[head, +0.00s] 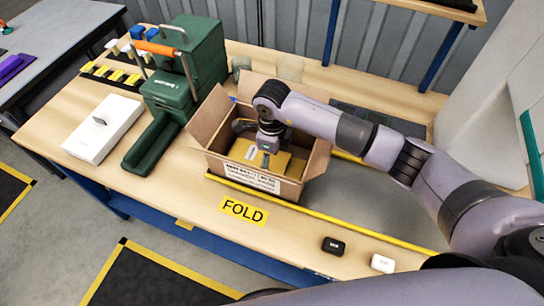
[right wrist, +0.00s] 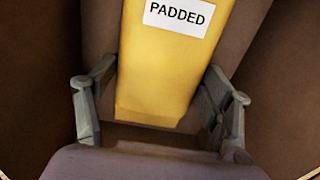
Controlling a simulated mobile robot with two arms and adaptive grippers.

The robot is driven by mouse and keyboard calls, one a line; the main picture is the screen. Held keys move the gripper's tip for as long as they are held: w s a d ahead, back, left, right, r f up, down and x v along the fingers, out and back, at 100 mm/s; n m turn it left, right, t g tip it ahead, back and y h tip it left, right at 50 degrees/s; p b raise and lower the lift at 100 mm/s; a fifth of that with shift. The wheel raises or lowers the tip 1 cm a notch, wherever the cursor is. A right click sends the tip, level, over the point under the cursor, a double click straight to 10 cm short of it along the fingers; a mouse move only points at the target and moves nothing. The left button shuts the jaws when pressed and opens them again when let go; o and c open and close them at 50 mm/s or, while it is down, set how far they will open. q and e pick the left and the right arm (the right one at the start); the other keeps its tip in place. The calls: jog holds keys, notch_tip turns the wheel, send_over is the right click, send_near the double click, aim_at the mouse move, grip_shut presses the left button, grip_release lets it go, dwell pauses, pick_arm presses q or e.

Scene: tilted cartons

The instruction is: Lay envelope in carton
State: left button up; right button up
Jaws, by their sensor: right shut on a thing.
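The open cardboard carton (head: 212,116) stands on the table with its flaps spread and a printed label on its front. My right gripper (head: 266,148) reaches down inside the carton. The yellow envelope (head: 284,163) is inside the carton walls. In the right wrist view the envelope (right wrist: 158,70) carries a white "PADDED" label and lies between the two fingers of my right gripper (right wrist: 158,88), which is shut on it. I cannot tell whether its lower edge touches the carton floor. My left gripper is not in view.
A dark green machine (head: 188,70) with an orange handle stands left of the carton. A white box (head: 101,128) lies farther left. A yellow "FOLD" sign (head: 243,211) is in front. A black item (head: 333,246) and a white item (head: 382,263) lie near the front edge.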

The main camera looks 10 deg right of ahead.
jog(key=o, duration=1.2)
jog(key=shift+c, duration=0.5)
jog(key=shift+c, duration=1)
jog(key=shift+r, duration=0.1)
jog(key=shift+r+p, duration=2.3)
jog(key=shift+r, duration=1.35)
notch_tip(320, 180, up, 8)
jog(key=p, duration=0.4)
jog(key=shift+f, duration=0.25)
